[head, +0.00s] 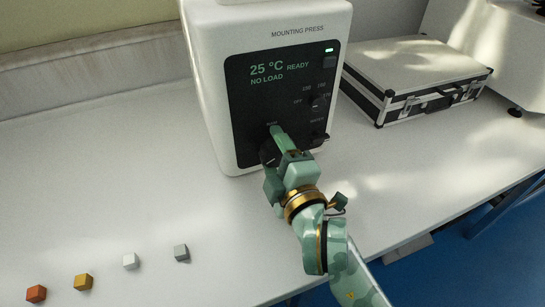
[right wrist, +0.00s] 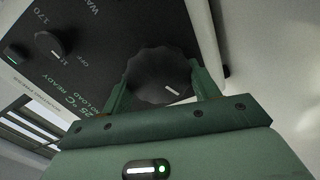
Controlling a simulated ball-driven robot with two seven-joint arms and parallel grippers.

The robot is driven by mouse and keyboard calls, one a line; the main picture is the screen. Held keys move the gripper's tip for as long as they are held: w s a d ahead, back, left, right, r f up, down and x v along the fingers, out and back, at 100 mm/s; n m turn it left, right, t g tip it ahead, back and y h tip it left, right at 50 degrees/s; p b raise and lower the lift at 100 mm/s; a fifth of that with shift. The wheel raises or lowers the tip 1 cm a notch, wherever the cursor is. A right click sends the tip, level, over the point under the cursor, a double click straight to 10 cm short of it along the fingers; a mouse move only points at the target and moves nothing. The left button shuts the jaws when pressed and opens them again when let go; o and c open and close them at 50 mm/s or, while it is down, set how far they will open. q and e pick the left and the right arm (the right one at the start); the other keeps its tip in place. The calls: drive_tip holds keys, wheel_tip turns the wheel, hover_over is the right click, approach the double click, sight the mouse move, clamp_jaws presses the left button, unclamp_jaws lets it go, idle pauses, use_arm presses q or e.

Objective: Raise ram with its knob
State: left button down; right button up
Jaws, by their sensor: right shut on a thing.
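The white mounting press (head: 215,90) stands at the back of the table, its black front panel (head: 245,95) reading "25 °C READY" and "NO LOAD". The large dark scalloped ram knob (head: 267,154) sits low on the left of the panel and is partly hidden by my gripper. My right gripper (head: 272,146) is shut on this knob. In the right wrist view the knob (right wrist: 158,72) lies between the two green fingers, with a white pointer mark on its face. The ram itself cannot be made out. My left gripper is not in view.
Smaller dials (head: 319,102) sit on the panel's right side. A silver case (head: 415,72) lies to the right of the press. An orange cube (head: 36,293), a yellow cube (head: 83,282), a white cube (head: 131,261) and a grey cube (head: 182,253) rest at front left.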

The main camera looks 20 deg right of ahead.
drive_tip(key=shift+f+m+b, duration=0.25)
drive_tip(key=shift+m+b, duration=0.7)
drive_tip(key=shift+m, duration=0.25)
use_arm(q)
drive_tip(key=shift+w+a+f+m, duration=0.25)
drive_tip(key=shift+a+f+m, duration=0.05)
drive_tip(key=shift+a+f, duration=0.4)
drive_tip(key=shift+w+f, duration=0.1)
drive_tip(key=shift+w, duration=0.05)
use_arm(e)
drive_tip(key=shift+r+m, duration=0.15)
drive_tip(key=shift+m, duration=0.15)
drive_tip(key=o, duration=1)
drive_tip(key=shift+r, duration=0.1)
drive_tip(key=shift+c, duration=0.2)
